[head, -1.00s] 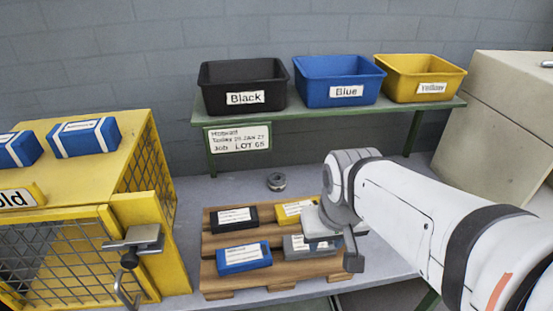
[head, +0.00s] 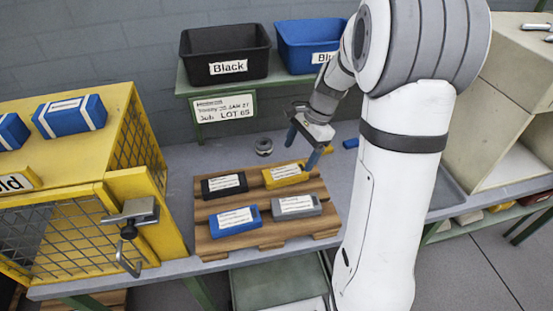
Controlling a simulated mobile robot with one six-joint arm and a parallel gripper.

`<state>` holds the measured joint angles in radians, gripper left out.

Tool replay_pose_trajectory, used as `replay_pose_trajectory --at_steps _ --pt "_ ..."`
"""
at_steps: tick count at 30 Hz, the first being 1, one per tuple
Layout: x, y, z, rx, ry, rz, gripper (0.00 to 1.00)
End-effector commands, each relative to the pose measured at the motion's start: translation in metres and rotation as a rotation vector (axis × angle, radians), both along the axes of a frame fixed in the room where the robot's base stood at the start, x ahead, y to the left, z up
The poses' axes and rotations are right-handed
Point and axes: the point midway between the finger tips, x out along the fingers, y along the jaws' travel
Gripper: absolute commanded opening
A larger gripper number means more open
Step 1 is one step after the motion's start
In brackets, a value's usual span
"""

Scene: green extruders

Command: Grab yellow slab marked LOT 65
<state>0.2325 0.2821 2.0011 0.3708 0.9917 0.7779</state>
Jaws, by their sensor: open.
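A yellow slab (head: 286,175) with a white label lies at the back right of a wooden pallet (head: 270,238) on the grey bench. Its label print is too small to read. My gripper (head: 304,150) is open and empty, above and slightly right of the yellow slab, with its two blue-grey fingers pointing down. The fingers appear apart from the slab. A black slab (head: 224,185), a blue slab (head: 235,221) and a grey slab (head: 296,206) share the pallet.
Black (head: 226,54) and blue (head: 305,45) bins stand on the green shelf behind. A yellow cage (head: 90,190) with blue slabs on top stands left. My arm hides part of the bench's right side.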

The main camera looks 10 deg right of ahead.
Motion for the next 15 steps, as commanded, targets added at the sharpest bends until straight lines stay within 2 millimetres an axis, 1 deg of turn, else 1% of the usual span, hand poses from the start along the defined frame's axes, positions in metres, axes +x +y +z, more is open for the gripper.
replay_pose_trajectory --at_steps 1,3,6,10,15 --pt "0.009 -0.004 -0.006 0.016 0.027 -0.053 0.78" --pt "0.018 -0.007 -0.013 0.034 0.056 -0.119 0.78" --pt "0.026 -0.01 -0.02 0.051 0.083 -0.18 0.78" --pt "0.03 -0.01 -0.029 0.06 0.1 -0.213 0.78" --pt "0.028 -0.002 -0.047 0.062 0.102 -0.216 0.78"
